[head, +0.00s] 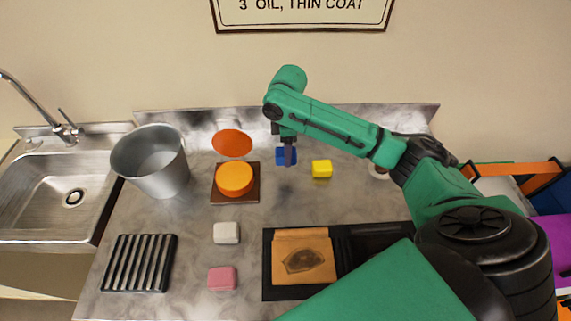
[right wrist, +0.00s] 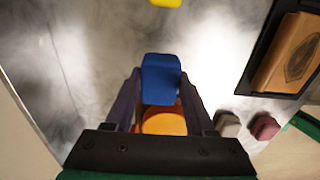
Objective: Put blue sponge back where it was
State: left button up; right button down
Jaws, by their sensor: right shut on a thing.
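The blue sponge (head: 280,156) is near the back of the counter, right of the orange round tin and left of the yellow block. My right gripper (head: 289,155) points down at it, and one finger covers part of it in the head view. In the right wrist view the blue sponge (right wrist: 160,78) sits between the two fingers of my right gripper (right wrist: 160,98), which is shut on it. I cannot tell whether the sponge touches the counter. My left gripper is not in view.
An orange tin (head: 235,179) stands on a brown square, with an orange disc (head: 232,143) behind it. A yellow block (head: 321,169), white block (head: 226,233) and pink block (head: 222,278) lie apart. A metal bucket (head: 170,177), black rack (head: 139,263) and tray with leather (head: 330,231) surround clear counter.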

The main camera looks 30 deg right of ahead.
notch_tip(320, 180, down, 7)
jog(key=shift+r, duration=0.2)
jog(key=shift+f, duration=0.15)
jog(key=shift+c, duration=1.2)
grip_release()
notch_tip(320, 180, up, 12)
jog(key=shift+r+b, duration=0.2)
jog(key=shift+b, duration=0.15)
jog(key=shift+d, duration=0.1)
